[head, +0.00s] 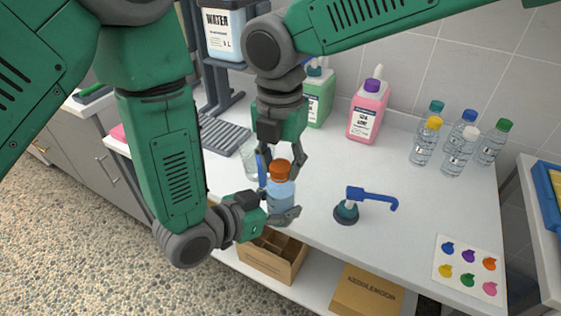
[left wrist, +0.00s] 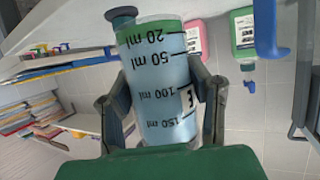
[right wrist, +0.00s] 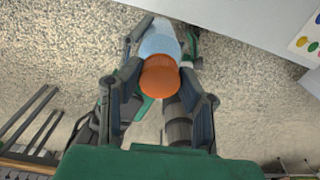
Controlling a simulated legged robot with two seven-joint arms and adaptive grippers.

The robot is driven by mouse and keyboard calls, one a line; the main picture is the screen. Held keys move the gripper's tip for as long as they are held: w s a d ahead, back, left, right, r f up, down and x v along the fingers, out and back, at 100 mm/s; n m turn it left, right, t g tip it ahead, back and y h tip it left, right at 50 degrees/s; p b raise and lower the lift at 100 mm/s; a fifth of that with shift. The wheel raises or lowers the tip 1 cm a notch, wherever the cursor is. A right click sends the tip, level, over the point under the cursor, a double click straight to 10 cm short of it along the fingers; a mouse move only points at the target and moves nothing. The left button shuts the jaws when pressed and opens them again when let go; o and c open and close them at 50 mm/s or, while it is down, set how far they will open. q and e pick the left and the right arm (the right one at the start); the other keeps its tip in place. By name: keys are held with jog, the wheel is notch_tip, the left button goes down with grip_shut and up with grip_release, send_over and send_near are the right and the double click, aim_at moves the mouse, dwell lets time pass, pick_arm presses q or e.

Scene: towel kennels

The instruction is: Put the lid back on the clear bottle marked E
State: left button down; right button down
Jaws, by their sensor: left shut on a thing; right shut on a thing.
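The clear bottle (head: 281,194) holds pale blue liquid and stands upright in the head view, at the front edge of the worktop. Its volume marks and a letter E show in the left wrist view (left wrist: 160,88). My left gripper (head: 272,213) is shut around its lower body. The orange lid (head: 281,171) is at the bottle's top, in line with it. My right gripper (head: 282,163) comes from above and is shut on the lid, which also shows between its fingers in the right wrist view (right wrist: 159,78). I cannot tell whether the lid is fully seated.
A clear glass (head: 249,158) stands just left of the bottle. A blue hooked tool on a dark base (head: 346,212) is to the right. A colour card (head: 469,267) lies front right.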

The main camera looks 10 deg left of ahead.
jog(key=m, duration=0.5)
jog(key=shift+s+a, duration=0.1)
jog(key=m, duration=0.4)
jog(key=shift+a, duration=0.1)
jog(key=c, duration=1.1)
grip_release()
jog(key=shift+c, duration=0.2)
jog(key=shift+r, duration=2.3)
